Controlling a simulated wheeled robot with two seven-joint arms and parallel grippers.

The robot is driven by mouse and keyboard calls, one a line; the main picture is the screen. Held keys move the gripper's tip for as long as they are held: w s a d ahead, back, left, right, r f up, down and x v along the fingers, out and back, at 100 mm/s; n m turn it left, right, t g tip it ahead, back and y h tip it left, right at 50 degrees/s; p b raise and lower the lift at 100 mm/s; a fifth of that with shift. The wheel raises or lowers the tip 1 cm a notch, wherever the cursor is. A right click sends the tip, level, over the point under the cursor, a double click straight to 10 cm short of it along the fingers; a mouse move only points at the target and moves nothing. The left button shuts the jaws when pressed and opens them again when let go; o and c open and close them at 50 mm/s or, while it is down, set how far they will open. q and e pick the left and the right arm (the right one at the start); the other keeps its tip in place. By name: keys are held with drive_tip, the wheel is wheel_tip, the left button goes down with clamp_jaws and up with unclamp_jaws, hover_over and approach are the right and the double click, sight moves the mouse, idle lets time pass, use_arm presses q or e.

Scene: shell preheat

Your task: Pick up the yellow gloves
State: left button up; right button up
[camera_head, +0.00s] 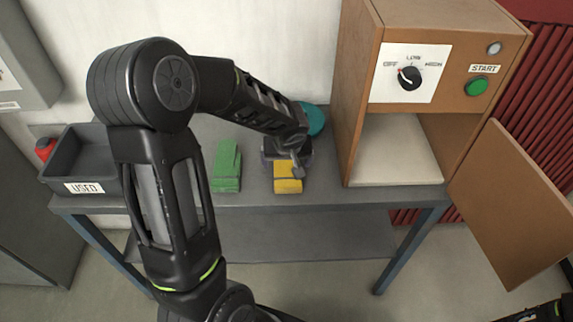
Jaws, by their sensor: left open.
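The yellow gloves (287,184) lie near the front edge of the grey table, right of the middle. My left arm comes in from the left and arches over the table. My left gripper (293,160) is open just above and behind the yellow gloves and hides their far part. I cannot tell whether it touches them. Green gloves (227,167) lie to the left of the yellow ones. Of my right arm only a dark part shows at the bottom right corner; its gripper is out of view.
A dark tray labelled USED (85,187) stands at the table's left end, with a red object (44,149) beside it. A teal round thing (313,119) lies behind my gripper. A wooden cabinet (361,90) with dial and green button stands right, its door (520,215) open.

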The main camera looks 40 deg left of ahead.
sight(286, 164)
use_arm(q)
drive_tip(key=shift+c, duration=0.4)
drive_tip(key=c, duration=1.5)
drive_tip(key=shift+c, duration=0.2)
wheel_tip(286, 164, up, 10)
drive_tip(key=shift+s, duration=0.1)
